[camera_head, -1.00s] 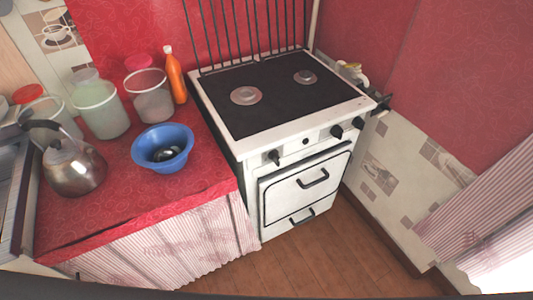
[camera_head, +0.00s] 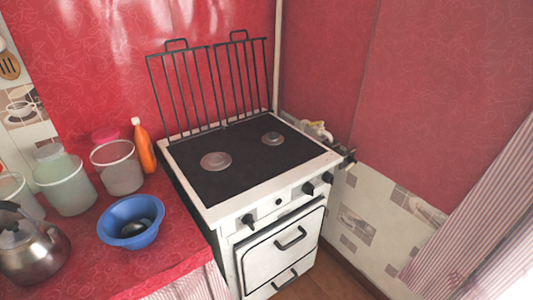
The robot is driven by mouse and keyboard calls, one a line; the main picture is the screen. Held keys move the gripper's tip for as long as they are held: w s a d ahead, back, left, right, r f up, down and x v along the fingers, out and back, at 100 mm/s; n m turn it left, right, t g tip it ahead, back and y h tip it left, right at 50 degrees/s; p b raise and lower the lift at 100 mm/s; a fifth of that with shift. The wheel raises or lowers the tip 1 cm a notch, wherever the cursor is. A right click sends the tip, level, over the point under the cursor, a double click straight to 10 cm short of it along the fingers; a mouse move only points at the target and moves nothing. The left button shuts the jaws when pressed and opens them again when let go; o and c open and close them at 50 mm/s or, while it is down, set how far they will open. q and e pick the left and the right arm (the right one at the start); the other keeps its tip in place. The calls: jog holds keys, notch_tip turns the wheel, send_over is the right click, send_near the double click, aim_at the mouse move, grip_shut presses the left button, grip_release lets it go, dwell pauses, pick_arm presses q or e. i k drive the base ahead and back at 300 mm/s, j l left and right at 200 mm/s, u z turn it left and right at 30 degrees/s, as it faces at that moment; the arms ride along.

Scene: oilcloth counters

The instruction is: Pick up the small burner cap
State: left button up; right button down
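The white stove (camera_head: 240,215) has a black cooktop (camera_head: 241,158) with two round grey burners. The larger burner (camera_head: 216,161) is at the front left and the smaller burner (camera_head: 272,138) is at the back right. A blue bowl (camera_head: 110,232) stands on the red counter left of the stove. Dark rounded things (camera_head: 135,228) lie in the bowl; I cannot tell whether a small burner cap is among them. Neither of my grippers is in view.
A metal kettle (camera_head: 32,256), translucent containers (camera_head: 66,190) and an orange bottle (camera_head: 145,150) stand on the red counter (camera_head: 85,268). The black grate (camera_head: 210,85) stands upright behind the cooktop. Black knobs (camera_head: 308,188) stick out along the stove front. The cooktop's upper space is clear.

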aim_at(271, 135)
jog(key=i+l+z, duration=0.15)
jog(key=z, duration=0.35)
jog(key=i+z, duration=0.2)
jog(key=z, duration=0.3)
